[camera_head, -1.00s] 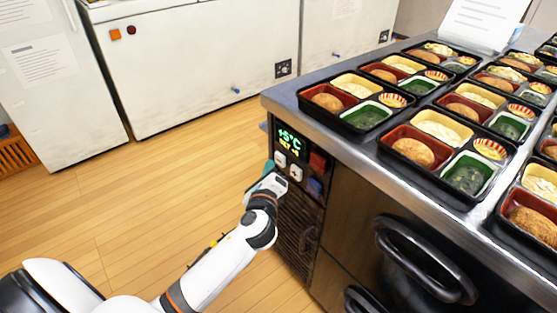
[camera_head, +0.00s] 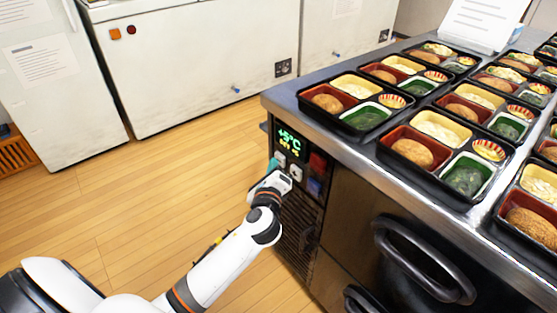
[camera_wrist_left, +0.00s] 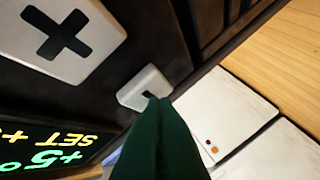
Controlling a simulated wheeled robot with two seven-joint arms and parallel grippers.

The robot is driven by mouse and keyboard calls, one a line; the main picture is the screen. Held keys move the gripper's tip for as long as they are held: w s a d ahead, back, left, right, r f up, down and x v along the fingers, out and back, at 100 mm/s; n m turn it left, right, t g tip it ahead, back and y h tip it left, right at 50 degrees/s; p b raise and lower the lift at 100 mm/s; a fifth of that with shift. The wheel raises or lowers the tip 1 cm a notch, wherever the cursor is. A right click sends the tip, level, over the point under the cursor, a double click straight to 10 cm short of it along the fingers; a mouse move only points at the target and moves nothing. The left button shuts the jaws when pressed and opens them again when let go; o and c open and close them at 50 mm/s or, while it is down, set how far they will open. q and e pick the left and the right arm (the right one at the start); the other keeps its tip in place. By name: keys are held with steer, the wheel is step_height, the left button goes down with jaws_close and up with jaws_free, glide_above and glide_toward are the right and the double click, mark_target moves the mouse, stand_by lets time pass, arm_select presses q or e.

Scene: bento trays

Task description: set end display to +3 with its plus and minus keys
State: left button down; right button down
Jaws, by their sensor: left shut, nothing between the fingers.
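The end display (camera_head: 288,141) is on the dark panel at the counter's end. It reads +5°C in green, with a smaller yellow SET line below whose number I cannot read surely. In the left wrist view the display (camera_wrist_left: 45,155) is upside down and cut off. The white plus key (camera_head: 296,173) and the white minus key (camera_head: 280,158) sit below it. The plus key (camera_wrist_left: 62,38) is large and clear in the left wrist view. My left gripper (camera_head: 274,163) is shut and empty. Its green fingertips (camera_wrist_left: 158,102) are at the minus key (camera_wrist_left: 143,88), covering part of its mark.
A red switch (camera_head: 318,162) and a blue switch (camera_head: 314,186) sit right of the keys. The steel counter edge (camera_head: 330,144) overhangs the panel, with bento trays (camera_head: 345,125) on top. Wooden floor (camera_head: 170,170) lies open to the left.

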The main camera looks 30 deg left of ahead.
arm_select(q)
steer(key=shift+w+d, duration=0.1)
steer(key=shift+w, duration=0.15)
arm_select(e)
steer(key=shift+r, duration=0.1)
stand_by(0.5)
arm_select(q)
steer(key=shift+s+a+p, duration=0.3)
steer(key=shift+s+p, duration=0.1)
steer(key=shift+s, duration=0.4)
arm_select(e)
steer(key=shift+r, duration=0.3)
